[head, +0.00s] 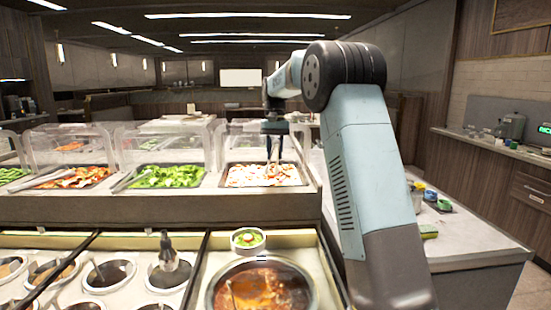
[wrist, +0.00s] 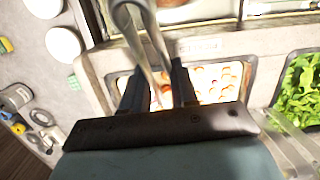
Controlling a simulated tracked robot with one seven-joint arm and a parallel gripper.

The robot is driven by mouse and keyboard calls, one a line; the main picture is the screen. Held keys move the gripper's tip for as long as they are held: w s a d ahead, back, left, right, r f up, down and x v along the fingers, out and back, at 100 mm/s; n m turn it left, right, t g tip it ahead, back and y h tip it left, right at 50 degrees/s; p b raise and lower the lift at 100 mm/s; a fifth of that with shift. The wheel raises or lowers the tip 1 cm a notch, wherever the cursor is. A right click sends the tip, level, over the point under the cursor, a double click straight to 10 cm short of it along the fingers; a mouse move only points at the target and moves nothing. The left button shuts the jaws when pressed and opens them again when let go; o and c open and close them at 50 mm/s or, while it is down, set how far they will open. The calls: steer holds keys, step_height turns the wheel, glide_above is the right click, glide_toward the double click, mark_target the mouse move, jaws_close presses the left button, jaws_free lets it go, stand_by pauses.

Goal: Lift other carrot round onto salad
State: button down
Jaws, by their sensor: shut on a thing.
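My gripper (head: 273,150) is over the back-right food tray in the head view. In the wrist view its two dark fingers (wrist: 156,82) are shut on pale metal tongs (wrist: 158,60), which reach down over the tray of carrot rounds (wrist: 212,82). That tray of orange and whitish rounds also shows in the head view (head: 285,176). Whether the tongs hold a round cannot be told. The salad (head: 248,241) is in a small white bowl, with green leaves and some red or orange bits, at the front, behind the soup pot.
Clear sneeze guards (head: 238,141) stand over the food trays. A tray of green leaves (head: 167,177) is left of the carrot tray. A large soup pot (head: 262,293) and several sauce wells are in front. A side counter (head: 470,225) with small cups is at right.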

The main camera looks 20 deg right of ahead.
step_height(320, 180, up, 9)
steer(key=shift+r, duration=0.15)
stand_by(0.8)
steer(key=shift+s, duration=0.1)
